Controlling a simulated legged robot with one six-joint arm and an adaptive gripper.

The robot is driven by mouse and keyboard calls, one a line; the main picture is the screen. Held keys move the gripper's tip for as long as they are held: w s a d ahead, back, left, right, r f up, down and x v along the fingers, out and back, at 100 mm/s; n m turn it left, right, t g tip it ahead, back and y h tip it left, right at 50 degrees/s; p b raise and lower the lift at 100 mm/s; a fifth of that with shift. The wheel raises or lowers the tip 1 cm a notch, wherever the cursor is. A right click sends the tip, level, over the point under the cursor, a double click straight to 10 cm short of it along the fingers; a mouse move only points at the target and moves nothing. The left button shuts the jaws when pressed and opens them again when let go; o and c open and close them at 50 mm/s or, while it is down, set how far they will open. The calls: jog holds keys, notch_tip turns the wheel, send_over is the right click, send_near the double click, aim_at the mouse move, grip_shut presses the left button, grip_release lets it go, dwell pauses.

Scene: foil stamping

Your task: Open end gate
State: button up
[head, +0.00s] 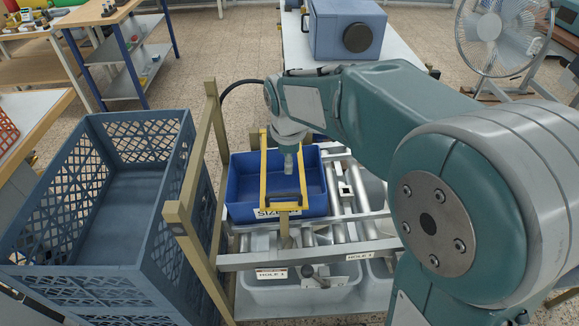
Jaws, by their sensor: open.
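A yellow frame, which looks like the end gate (264,184), stands upright across the near side of the blue bin. It has two uprights, a lower crossbar and a dark handle (287,197) near the bottom. The gate appears closed. My gripper (288,172) hangs down between the uprights in the picture, above the handle and apart from it. Its jaws are small in this view and look empty. I cannot tell its exact depth relative to the gate. The blue bin (240,190) sits behind the gate on the rack, with a partly hidden label on its near wall.
Metal rollers (341,205) run beside the bin. Grey bins (285,290) labelled "HOLE 1" sit below. A tan post frame (205,190) and a large blue-grey crate (115,215) stand at left. A fan (497,35) and a blue machine (345,30) stand behind.

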jog(key=shift+s+f, duration=0.45)
jog(key=shift+f, duration=0.4)
